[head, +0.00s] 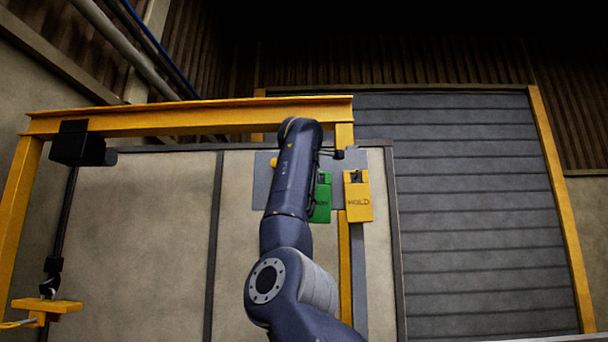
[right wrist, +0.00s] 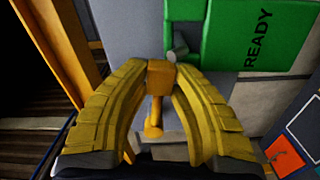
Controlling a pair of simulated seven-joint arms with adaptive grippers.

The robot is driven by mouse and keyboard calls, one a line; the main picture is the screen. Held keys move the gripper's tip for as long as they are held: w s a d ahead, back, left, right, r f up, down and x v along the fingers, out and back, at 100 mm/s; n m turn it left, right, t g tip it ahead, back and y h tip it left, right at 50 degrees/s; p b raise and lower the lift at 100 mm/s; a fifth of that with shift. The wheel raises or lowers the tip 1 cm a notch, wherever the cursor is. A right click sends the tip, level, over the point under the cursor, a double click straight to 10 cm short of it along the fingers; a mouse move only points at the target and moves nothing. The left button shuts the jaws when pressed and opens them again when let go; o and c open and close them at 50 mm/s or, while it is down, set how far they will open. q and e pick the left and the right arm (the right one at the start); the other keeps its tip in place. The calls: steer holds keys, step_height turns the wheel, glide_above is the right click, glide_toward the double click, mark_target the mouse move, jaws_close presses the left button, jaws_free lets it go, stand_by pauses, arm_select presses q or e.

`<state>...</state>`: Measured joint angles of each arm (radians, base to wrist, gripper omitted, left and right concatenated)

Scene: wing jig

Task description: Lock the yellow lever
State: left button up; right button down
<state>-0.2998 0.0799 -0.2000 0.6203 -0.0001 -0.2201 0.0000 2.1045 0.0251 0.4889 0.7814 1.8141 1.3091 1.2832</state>
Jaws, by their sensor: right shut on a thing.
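The yellow lever (right wrist: 154,118) is in the right wrist view, in front of a grey panel. Its block-like upper part sits between the fingertips of my right gripper (right wrist: 162,73), which is shut on it. The lever's rounded lower end hangs between the fingers. In the head view my right arm reaches up to the grey panel (head: 262,182) and hides the gripper. A small yellow part shows left of the arm there; I cannot tell if it is the lever. My left gripper is in neither view.
A green READY tag (right wrist: 255,38) hangs close beside the right gripper's fingertips. A yellow HOLD tag (head: 358,200) hangs to the right on the panel. A yellow beam frame (head: 190,118) crosses above, with a black box (head: 80,146) and a suspended yellow piece (head: 48,305) at left.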

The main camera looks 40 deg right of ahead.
steer(key=shift+d+r+n, duration=0.1)
steer(key=shift+r+n, duration=0.45)
steer(key=shift+n, duration=0.15)
steer(key=c, duration=1.1)
jaws_free()
steer(key=shift+v, duration=6)
